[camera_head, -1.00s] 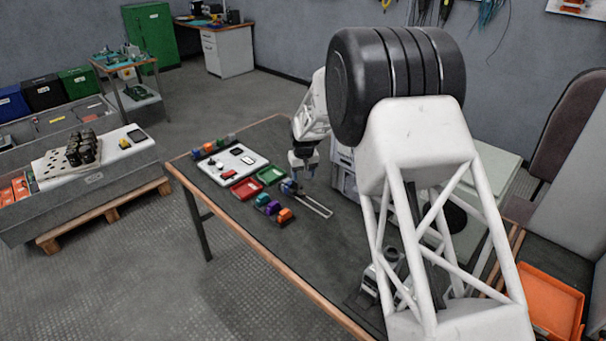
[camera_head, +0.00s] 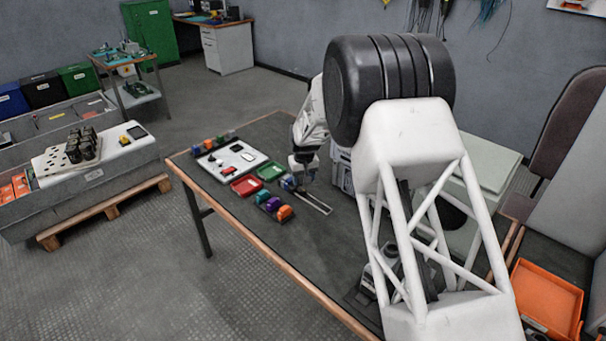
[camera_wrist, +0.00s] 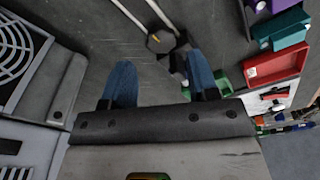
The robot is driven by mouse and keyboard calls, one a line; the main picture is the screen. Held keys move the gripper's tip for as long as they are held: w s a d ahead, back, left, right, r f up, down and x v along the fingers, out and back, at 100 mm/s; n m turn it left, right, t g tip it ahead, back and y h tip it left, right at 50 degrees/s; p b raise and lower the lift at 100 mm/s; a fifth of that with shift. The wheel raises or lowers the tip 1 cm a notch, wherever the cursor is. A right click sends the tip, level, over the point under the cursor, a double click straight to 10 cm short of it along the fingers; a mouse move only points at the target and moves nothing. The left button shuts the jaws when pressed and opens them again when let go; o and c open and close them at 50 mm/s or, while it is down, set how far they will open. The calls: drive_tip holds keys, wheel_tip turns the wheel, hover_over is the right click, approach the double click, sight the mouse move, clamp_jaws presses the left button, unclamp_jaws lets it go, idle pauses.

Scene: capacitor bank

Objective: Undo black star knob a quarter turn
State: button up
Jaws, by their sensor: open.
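My gripper (camera_wrist: 160,76) is open, with two blue fingertips set wide apart in the wrist view. A dark faceted knob (camera_wrist: 160,42) shows just beyond the gap between the fingertips, at the end of two pale parallel rails. I cannot make out a clear star shape on it. A second dark block-like part (camera_wrist: 176,62) lies close to the right fingertip; I cannot tell whether they touch.
Red (camera_head: 246,185) and green (camera_head: 270,171) trays and a white board (camera_head: 231,160) with small parts lie left of my gripper. Coloured blocks (camera_head: 273,206) line the rail's left side. A grey unit with a fan grille (camera_wrist: 18,50) stands close on the wrist view's left.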

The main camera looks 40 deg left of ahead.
sight(303, 191)
drive_tip(key=shift+f, duration=2.75)
drive_tip(key=c, duration=0.8)
